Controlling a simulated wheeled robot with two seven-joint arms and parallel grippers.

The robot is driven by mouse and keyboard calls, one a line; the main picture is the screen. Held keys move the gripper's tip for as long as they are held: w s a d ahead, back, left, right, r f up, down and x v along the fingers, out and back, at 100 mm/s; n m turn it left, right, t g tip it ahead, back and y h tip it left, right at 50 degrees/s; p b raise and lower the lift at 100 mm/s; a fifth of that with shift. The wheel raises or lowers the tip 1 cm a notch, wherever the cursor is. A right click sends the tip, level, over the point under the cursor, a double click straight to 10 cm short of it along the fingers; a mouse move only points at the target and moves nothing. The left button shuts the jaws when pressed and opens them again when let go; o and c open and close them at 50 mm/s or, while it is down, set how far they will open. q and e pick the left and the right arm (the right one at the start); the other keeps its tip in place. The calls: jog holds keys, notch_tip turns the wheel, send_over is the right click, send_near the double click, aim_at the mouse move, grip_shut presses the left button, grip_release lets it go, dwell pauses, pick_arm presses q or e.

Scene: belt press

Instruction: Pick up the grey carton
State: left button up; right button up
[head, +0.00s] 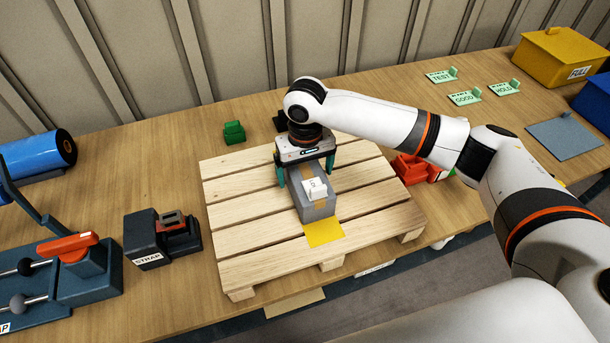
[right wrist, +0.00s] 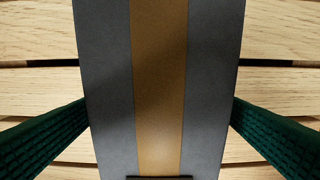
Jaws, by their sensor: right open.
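The grey carton (head: 317,210) lies on the wooden pallet, with a brown tape strip along its top and a small white item on its near end. My right gripper (head: 308,177) is above the carton's far part, pointing down, with one green finger on each side. In the right wrist view the carton (right wrist: 108,70) fills the middle, and the two green fingers stand left and right of it. The fingers look apart from its sides at their visible parts; contact at the tips cannot be told. My left gripper is not in view.
The pallet (head: 255,237) has a yellow sheet (head: 324,233) at its near edge. A strap device (head: 162,238) stands left, a green block (head: 234,132) behind, red items (head: 412,168) right. Green signs (head: 466,97) and a yellow bin (head: 560,58) stand at the far right.

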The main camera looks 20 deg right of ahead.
aim_at(305, 169)
notch_tip(305, 169, down, 2)
jog(key=shift+f, duration=0.3)
jog(key=c, duration=0.5)
jog(key=shift+r, duration=0.1)
jog(key=c, duration=1)
pick_arm(q)
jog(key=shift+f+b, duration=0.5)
jog(key=shift+b, duration=0.25)
pick_arm(e)
notch_tip(305, 169, up, 10)
